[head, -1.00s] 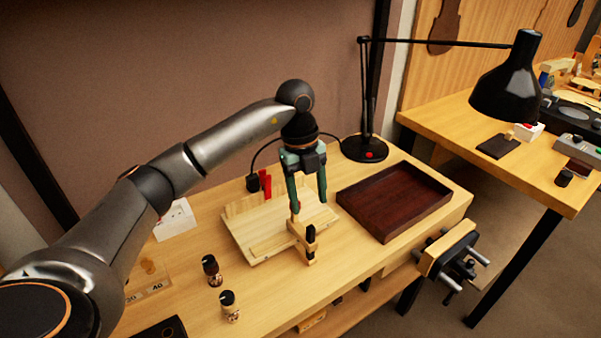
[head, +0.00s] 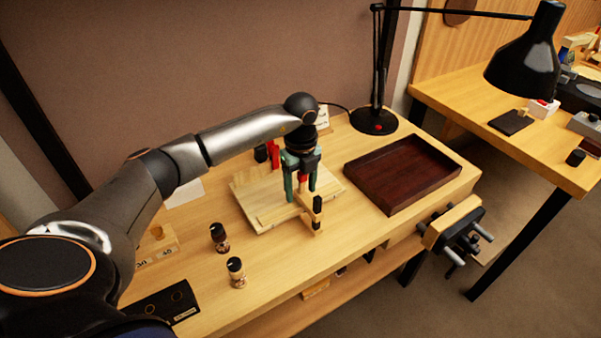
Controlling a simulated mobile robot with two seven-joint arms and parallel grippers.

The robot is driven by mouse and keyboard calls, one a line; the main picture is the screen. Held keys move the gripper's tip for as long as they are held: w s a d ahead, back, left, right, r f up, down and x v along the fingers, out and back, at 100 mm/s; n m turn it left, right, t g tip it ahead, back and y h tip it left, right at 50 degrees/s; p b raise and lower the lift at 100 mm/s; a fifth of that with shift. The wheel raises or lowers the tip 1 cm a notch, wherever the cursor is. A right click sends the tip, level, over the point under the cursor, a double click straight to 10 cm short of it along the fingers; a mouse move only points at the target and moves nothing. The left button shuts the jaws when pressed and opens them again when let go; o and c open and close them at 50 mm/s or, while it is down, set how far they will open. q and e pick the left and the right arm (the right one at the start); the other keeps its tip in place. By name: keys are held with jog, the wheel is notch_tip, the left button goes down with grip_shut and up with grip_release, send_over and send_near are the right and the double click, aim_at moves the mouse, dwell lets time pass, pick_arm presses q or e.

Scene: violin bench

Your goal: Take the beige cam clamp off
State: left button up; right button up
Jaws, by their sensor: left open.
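The beige cam clamp (head: 317,229), pale wood with dark parts, stands upright at the front right edge of a pale wooden board (head: 262,218) on the bench. My left gripper (head: 301,194) points down over the board, just behind and left of the clamp's upright part. Its two green fingers are apart, and it is open. A small red part shows between the fingers; I cannot tell what it belongs to. Whether the fingers touch the clamp is unclear. My right gripper is out of view.
A dark red tray (head: 455,171) lies right of the board. Two small bottles (head: 236,272) stand at front left. A black lamp (head: 374,122) stands at the back, and a vise (head: 455,235) is on the right edge.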

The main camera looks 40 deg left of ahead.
pick_arm(q)
jog(key=shift+f, duration=0.45)
grip_shut()
dwell(0.3)
dwell(0.6)
dwell(0.4)
